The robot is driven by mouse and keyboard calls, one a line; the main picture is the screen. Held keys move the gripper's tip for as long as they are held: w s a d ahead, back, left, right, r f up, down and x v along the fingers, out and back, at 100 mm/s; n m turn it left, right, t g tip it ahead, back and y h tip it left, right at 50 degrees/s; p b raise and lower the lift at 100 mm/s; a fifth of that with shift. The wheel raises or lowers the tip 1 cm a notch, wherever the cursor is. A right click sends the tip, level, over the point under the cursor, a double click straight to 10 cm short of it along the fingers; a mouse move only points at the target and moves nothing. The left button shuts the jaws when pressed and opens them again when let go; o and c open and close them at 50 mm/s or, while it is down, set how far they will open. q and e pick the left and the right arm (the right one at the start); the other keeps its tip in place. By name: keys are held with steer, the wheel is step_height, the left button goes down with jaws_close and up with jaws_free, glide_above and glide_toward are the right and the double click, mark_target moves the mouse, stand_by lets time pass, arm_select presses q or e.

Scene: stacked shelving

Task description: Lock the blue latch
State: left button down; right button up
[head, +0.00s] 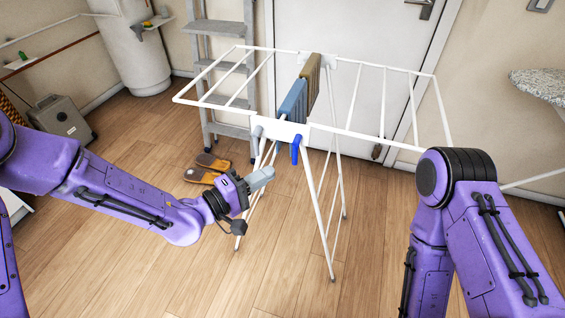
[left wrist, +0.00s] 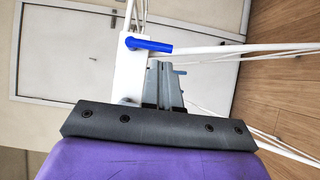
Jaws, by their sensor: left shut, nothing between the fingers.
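A white folding drying rack (head: 392,147) stands open on the floor. The blue latch (head: 296,149) hangs down from the right part of the rack's near white bracket (head: 278,131). In the left wrist view the blue latch (left wrist: 150,44) sticks out sideways from the white bracket (left wrist: 128,72), just beyond the fingertips. My left gripper (head: 268,174) is shut and empty, below and left of the latch and apart from it. Its grey fingers show in the left wrist view (left wrist: 164,68). My right gripper is out of view; only my right arm shows.
Blue and olive cloths (head: 293,101) hang on the rack. A grey lever (head: 257,132) sits at the bracket's left end. Slippers (head: 205,168) lie on the floor behind the left gripper. A ladder (head: 222,70) and a white door (head: 355,60) stand behind.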

arm_select(q)
steer(key=p+x, duration=0.1)
steer(key=x, duration=0.4)
steer(key=shift+w+d, duration=0.2)
steer(key=shift+s+d+f+n+b, duration=0.1)
steer(key=shift+n+b, duration=0.3)
steer(key=shift+b, duration=0.15)
steer(key=shift+d+f+n+t+h+b, duration=0.35)
steer(key=shift+n+t+b, duration=0.2)
steer(key=shift+b, duration=0.45)
steer(key=n+t+b, duration=0.7)
steer(key=n+b, duration=0.6)
steer(key=b, duration=0.4)
glide_toward(296, 161)
steer(key=s, duration=0.6)
steer(key=shift+s+a+f+y, duration=0.2)
steer(key=shift+a+f+y, duration=0.15)
steer(key=shift+y, duration=0.1)
